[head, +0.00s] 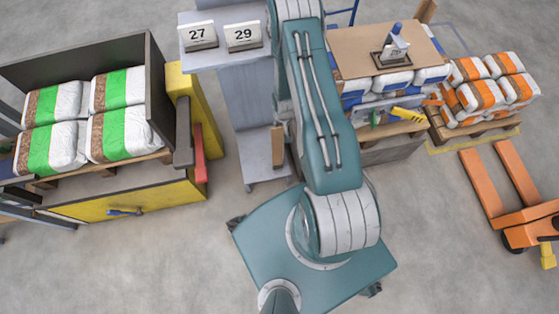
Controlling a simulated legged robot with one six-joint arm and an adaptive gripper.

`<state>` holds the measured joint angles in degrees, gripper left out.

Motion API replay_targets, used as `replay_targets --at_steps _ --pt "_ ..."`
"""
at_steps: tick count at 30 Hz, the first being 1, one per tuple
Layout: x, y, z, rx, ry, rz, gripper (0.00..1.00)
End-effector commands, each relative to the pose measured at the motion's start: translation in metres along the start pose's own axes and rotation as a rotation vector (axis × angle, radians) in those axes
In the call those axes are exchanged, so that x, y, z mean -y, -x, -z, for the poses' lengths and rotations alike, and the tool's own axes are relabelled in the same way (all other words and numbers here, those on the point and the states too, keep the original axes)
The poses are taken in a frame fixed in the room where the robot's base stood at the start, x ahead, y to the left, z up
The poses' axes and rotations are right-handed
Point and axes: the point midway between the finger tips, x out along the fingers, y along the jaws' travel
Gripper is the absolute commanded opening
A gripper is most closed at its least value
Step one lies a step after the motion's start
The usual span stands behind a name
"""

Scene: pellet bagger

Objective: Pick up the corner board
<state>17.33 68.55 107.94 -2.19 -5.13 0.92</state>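I cannot clearly identify the corner board. A narrow brown upright piece (278,147) beside the grey stand's lower shelf could be it; my arm is close to its right side and may hide part of it. Another brown strip (425,10) stands behind the pallet stack at the top right and could also be it. My teal arm reaches from the base up past the top edge of the head view. My gripper lies outside the view, so its state and what it holds are hidden.
A dark-walled bay (150,75) with green-white bags is at left, with a yellow post (185,85). A grey stand (245,95) carries signs 27 and 29. A cardboard-topped stack (350,45), orange-white bags (490,85) and an orange pallet jack (500,190) are right. Front floor is clear.

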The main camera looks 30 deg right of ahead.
Motion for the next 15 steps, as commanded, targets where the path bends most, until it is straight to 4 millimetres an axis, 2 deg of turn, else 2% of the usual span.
replay_targets --at_steps 15 --pt "0.0002 0.0016 0.0001 0.001 0.0 0.0 0.0"
